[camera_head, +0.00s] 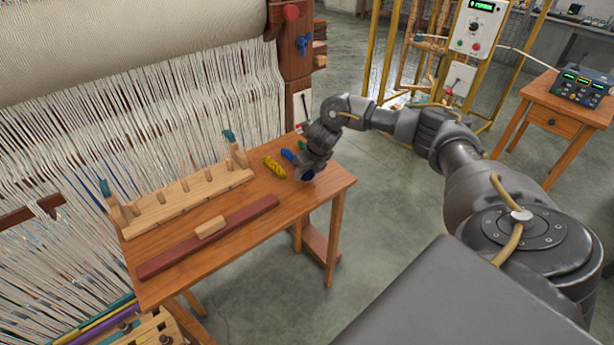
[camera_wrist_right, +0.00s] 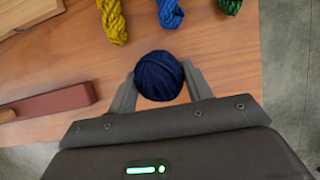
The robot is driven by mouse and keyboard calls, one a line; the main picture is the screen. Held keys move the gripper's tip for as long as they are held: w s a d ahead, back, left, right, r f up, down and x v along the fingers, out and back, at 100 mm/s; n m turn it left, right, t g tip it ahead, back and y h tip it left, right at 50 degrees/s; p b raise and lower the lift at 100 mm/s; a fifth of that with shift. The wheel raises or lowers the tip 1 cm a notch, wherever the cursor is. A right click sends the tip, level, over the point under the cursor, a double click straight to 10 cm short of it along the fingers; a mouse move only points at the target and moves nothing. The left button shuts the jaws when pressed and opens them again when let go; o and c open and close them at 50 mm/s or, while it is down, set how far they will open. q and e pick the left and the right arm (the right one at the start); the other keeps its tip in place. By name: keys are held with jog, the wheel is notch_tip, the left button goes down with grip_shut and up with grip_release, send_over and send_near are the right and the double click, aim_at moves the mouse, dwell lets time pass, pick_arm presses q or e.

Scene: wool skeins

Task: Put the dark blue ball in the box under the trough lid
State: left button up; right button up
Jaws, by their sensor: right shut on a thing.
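The dark blue ball (camera_wrist_right: 159,76) is a round ball of wound yarn between the fingertips of my right gripper (camera_wrist_right: 160,82), which is shut on it. In the head view my right gripper (camera_head: 307,172) is low over the right end of the wooden table, and the ball (camera_head: 308,176) shows only in part. I cannot tell whether the ball touches the tabletop. A long dark red lid (camera_head: 165,262) with a light wooden block handle (camera_head: 210,227) lies along the table's front side. Any box beneath it is hidden. My left gripper is out of view.
Yellow (camera_wrist_right: 112,20), blue (camera_wrist_right: 170,12) and green (camera_wrist_right: 229,5) skeins lie just beyond the ball. A wooden rack with pegs (camera_head: 190,200) stands along the table's back, beside the loom (camera_head: 190,90). Bare tabletop (camera_head: 268,228) lies between the gripper and the lid.

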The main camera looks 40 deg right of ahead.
jog(key=s+a+r+p, duration=0.1)
jog(key=s+a+r, duration=0.4)
jog(key=s+r, duration=0.6)
jog(key=shift+s+p, duration=0.3)
jog(key=shift+s, duration=0.8)
